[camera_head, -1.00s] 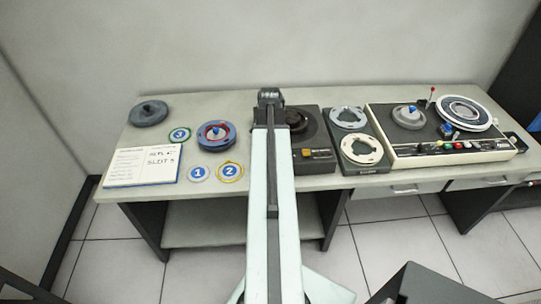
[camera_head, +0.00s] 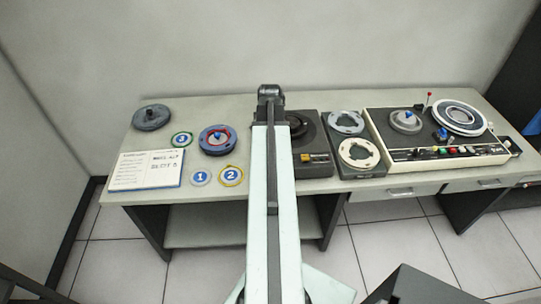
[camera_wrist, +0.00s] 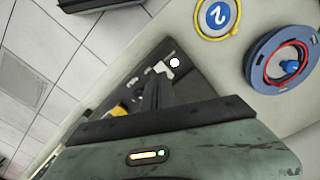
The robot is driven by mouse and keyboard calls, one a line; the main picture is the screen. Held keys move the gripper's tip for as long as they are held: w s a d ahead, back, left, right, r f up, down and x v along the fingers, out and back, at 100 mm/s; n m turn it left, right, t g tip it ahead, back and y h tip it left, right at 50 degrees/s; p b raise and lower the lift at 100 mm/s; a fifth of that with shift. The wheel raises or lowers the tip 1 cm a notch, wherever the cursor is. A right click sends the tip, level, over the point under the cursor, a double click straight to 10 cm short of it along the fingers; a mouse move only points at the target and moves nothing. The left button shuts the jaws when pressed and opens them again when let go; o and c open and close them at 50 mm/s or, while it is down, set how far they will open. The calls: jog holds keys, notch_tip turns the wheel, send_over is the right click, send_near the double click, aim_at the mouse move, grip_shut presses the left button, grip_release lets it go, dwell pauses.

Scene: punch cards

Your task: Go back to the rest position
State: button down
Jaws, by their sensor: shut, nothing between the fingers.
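My arm stretches straight out over the desk in the head view, with my gripper (camera_head: 269,92) at its far end, near the back of the desk. In the wrist view my gripper (camera_wrist: 161,72) is shut and empty, its fingers close together above the dark machine (camera_wrist: 190,72). A blue-grey reel with a red ring (camera_head: 217,139) lies to the left of the arm, apart from it. It also shows at the right of the wrist view (camera_wrist: 262,72).
Left on the desk (camera_head: 240,105) are a grey reel (camera_head: 152,117), a note board (camera_head: 146,170) and numbered discs, including disc 2 (camera_head: 231,176). Right of the arm are a dark machine (camera_head: 312,160), a two-reel panel (camera_head: 362,171) and a control console (camera_head: 440,153).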

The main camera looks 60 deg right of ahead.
jog(key=shift+r+p, duration=0.55)
jog(key=shift+r, duration=0.35)
jog(key=w+a+n, duration=0.6)
jog(key=w+a, duration=1.3)
jog(key=a, duration=0.2)
jog(key=w+a+n, duration=0.1)
jog(key=a+n, duration=0.4)
jog(key=a, duration=0.9)
jog(key=w+a+f+n+b, duration=0.1)
jog(key=a+n, duration=0.4)
jog(key=a, duration=0.9)
jog(key=shift+w+a+f+n, duration=0.15)
jog(key=shift+w+a+n, duration=0.15)
jog(key=shift+a+n, duration=0.1)
